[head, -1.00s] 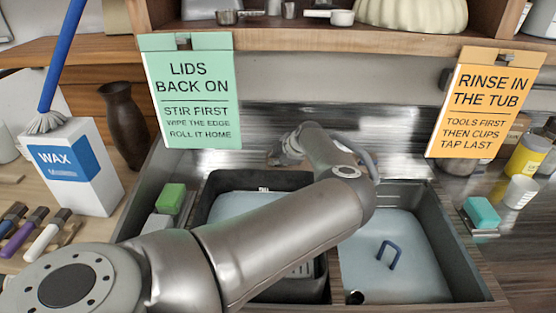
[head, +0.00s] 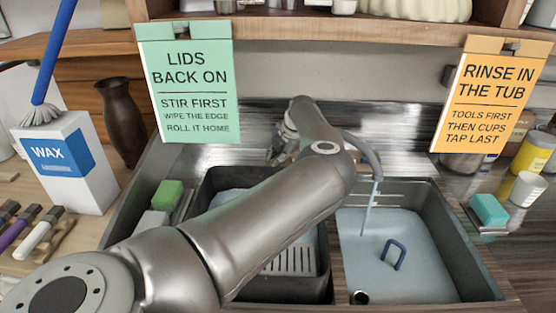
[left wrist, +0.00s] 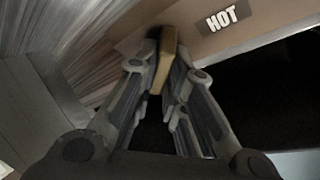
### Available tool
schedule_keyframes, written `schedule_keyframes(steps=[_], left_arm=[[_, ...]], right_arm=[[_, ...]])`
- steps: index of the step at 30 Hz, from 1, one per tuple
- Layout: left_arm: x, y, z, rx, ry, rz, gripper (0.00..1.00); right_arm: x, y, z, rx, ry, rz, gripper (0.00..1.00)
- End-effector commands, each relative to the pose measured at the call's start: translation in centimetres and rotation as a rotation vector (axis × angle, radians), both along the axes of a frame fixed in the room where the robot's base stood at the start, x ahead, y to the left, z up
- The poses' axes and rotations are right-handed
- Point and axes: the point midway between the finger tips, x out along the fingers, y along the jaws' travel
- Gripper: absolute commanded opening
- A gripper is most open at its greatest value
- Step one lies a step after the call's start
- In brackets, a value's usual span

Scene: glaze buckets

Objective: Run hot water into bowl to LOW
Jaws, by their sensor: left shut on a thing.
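My left gripper (head: 276,154) is behind the sink, partly hidden by my arm in the head view. In the left wrist view its fingers (left wrist: 166,70) are shut on a flat tan tap handle (left wrist: 168,50), beside a label reading HOT (left wrist: 222,18). The grey spout (head: 366,150) arches over the right sink bowl (head: 440,215), and a thin stream of water (head: 368,212) falls from it. Pale water (head: 400,280) stands in that bowl. Pale lines show on its back wall; I cannot read a LOW mark. My right gripper is not in view.
The left basin (head: 320,275) holds water and a slotted rack (head: 290,262), partly behind my arm. Green (head: 168,194) and teal (head: 489,209) sponges flank the sink. Signs (head: 187,90) (head: 489,95) hang from the shelf.

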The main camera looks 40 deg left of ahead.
Motion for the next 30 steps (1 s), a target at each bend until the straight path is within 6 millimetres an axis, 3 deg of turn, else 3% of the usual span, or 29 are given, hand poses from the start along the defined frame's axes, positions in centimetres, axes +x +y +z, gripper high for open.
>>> schedule_keyframes(steps=[20, 21, 25, 30], left_arm=[[0.06, -0.05, -0.01, -0.030, -0.026, 0.050, 0.00], [0.06, -0.05, -0.01, -0.030, -0.026, 0.050, 0.17], [0.05, -0.04, -0.01, -0.030, -0.025, 0.050, 0.33], [0.04, -0.03, 0.00, -0.029, -0.025, 0.050, 0.33]], right_arm=[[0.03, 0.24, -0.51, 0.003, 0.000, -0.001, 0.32], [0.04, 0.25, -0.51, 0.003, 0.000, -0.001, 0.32], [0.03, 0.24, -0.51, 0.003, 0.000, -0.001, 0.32], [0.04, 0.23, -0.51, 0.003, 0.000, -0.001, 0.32]])
